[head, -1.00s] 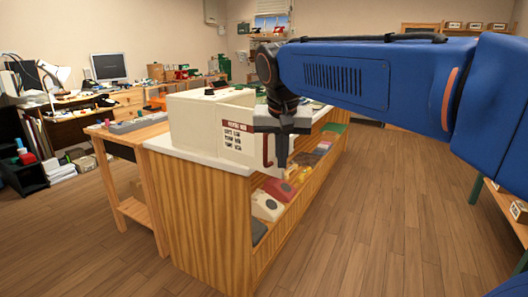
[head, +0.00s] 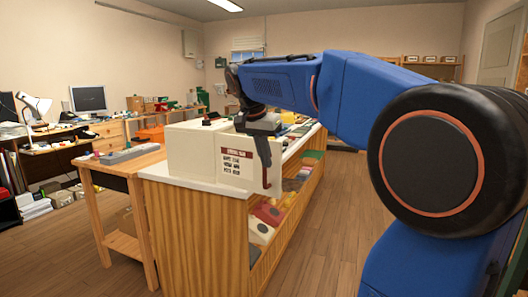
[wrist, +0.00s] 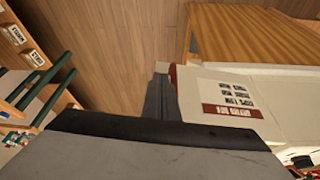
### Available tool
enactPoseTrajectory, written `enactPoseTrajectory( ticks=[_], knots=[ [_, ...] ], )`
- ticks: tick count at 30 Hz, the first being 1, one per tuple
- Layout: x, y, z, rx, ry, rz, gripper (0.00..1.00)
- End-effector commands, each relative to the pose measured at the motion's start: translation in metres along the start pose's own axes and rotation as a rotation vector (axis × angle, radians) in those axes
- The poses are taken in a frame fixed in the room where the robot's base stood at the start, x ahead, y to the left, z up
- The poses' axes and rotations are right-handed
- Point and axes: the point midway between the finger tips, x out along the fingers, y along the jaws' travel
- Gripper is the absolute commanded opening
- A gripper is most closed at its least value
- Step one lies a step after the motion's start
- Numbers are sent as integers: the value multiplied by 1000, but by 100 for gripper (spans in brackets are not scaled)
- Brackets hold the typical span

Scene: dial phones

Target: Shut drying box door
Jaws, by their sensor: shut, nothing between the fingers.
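The drying box (head: 190,150) is a cream box on the near end of the wooden counter. Its door (head: 234,166), with a dark red header and printed lines, stands open past the counter's front edge. A dark red handle (head: 266,182) is near the door's free edge. My gripper (head: 265,165) is shut and empty, pointing down by that free edge. In the wrist view, my gripper (wrist: 158,85) is close beside the door's edge, and the door (wrist: 245,100) fills the right. I cannot tell whether they touch.
The counter (head: 195,230) holds several telephones (head: 268,213) on its open shelf below the door. A wooden side table (head: 120,165) stands to the left. A desk with a monitor (head: 88,99) is farther back. The floor (head: 325,220) right of the counter is clear.

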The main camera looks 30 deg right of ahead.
Motion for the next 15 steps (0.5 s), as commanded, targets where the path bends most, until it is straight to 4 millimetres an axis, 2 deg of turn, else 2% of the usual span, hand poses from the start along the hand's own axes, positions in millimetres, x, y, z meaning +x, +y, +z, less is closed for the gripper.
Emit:
enactPoseTrajectory(
  ticks=[3,9,15],
  knots=[
    [22,1,0,0,-1,2,0],
    [54,1,-3,2,0,1,0],
    [62,0,-27,2,0,1,0]
  ],
)
